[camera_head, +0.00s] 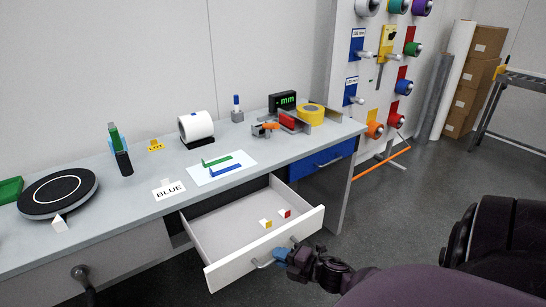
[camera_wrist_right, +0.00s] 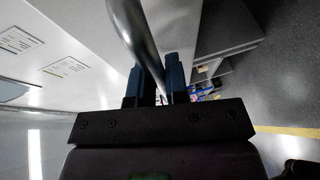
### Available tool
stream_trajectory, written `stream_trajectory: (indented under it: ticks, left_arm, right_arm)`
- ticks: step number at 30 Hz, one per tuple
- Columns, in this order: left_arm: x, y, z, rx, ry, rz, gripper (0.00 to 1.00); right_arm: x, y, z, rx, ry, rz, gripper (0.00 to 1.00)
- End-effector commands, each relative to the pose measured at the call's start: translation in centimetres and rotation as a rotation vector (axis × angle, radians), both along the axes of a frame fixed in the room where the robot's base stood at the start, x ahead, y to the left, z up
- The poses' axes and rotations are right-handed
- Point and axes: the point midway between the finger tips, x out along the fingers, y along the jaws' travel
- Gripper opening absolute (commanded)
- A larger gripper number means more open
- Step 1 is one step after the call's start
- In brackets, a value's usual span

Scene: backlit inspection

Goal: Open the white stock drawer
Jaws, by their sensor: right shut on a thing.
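The white stock drawer (camera_head: 230,267) stands pulled out from under the workbench in the head view, with its inside showing. Two small blocks, one with a yellow face (camera_head: 265,223) and one with a red face (camera_head: 285,214), lie in it. My right gripper (camera_head: 280,255) is at the drawer's front, shut on the metal bar handle (camera_head: 264,263). In the right wrist view the handle (camera_wrist_right: 133,32) runs down between the two dark fingers (camera_wrist_right: 150,84). My left gripper is not in view.
A blue drawer (camera_head: 328,159) is shut to the right under the bench. The bench top (camera_head: 120,222) holds a black turntable (camera_head: 57,193), a white roll (camera_head: 195,126), a yellow tape roll (camera_head: 311,114) and a "BLUE" card (camera_head: 169,190). Open grey floor lies to the right.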

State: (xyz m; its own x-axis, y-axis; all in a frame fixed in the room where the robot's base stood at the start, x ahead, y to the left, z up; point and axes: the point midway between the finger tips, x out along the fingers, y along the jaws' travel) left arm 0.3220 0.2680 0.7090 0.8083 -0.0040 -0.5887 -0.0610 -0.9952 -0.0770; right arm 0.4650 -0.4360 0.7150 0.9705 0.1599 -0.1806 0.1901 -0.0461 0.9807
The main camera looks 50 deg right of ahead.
Motion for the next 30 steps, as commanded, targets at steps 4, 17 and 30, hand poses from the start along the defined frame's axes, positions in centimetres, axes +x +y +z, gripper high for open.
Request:
stream_trajectory:
  ticks: [4, 17, 30]
  left_arm:
    - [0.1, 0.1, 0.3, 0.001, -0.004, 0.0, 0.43]
    - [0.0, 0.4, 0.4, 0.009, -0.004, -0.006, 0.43]
    - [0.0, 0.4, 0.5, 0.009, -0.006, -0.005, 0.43]
  right_arm:
    - [-1.5, 0.4, 0.3, 0.001, -0.004, 0.001, 0.0]
    - [-2.5, 0.6, 0.1, -0.001, -0.003, 0.003, 0.0]
    - [-2.5, 0.6, 0.0, -0.001, -0.001, 0.001, 0.39]
